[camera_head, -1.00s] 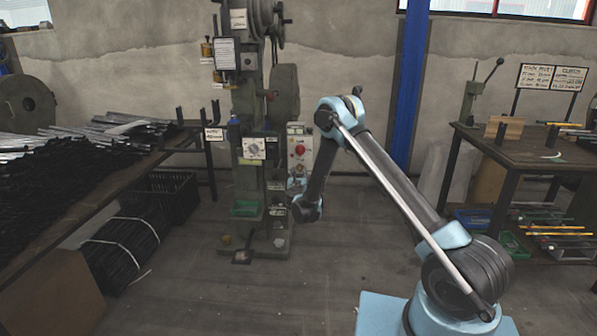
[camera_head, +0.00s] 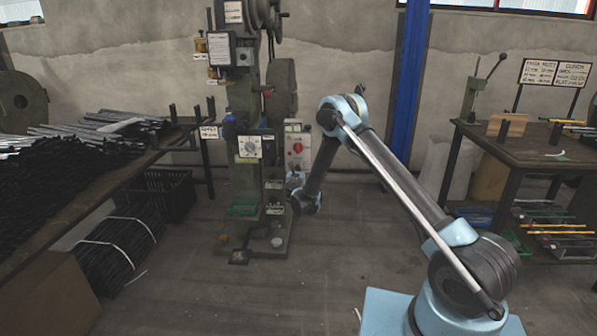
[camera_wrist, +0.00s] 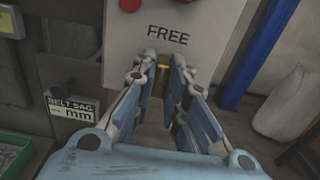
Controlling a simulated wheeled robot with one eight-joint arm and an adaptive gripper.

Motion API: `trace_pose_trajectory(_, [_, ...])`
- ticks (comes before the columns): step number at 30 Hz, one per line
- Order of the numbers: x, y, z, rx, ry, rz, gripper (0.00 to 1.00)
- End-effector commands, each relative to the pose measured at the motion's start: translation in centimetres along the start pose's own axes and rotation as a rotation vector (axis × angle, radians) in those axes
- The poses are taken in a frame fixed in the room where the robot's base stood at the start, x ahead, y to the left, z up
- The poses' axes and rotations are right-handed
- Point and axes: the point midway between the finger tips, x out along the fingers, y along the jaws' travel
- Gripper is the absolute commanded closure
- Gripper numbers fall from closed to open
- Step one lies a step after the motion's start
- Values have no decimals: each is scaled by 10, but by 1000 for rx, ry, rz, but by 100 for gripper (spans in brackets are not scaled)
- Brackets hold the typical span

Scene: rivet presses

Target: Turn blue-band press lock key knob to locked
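The green press (camera_head: 243,95) stands by the back wall in the head view. A grey control box (camera_head: 298,150) with a red button is on its right side. In the wrist view the box face (camera_wrist: 130,40) reads "FREE". A brass-coloured piece (camera_wrist: 161,76), perhaps the lock key knob, shows below that word, partly hidden by the fingers. My gripper (camera_wrist: 164,60) is open, one finger on each side of the brass piece; I cannot tell whether they touch it. I see no clear blue band.
A "BELT SAG mm" label (camera_wrist: 74,108) and a green tray (camera_wrist: 12,150) lie to the left in the wrist view. A blue post (camera_head: 408,85) stands right of the press.

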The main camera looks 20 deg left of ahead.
Motion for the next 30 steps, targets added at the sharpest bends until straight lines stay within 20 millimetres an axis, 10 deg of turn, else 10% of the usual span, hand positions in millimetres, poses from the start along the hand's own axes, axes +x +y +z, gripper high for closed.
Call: trace_pose_trajectory(30, [-1, -3, -1, 555, 0, -2, 100])
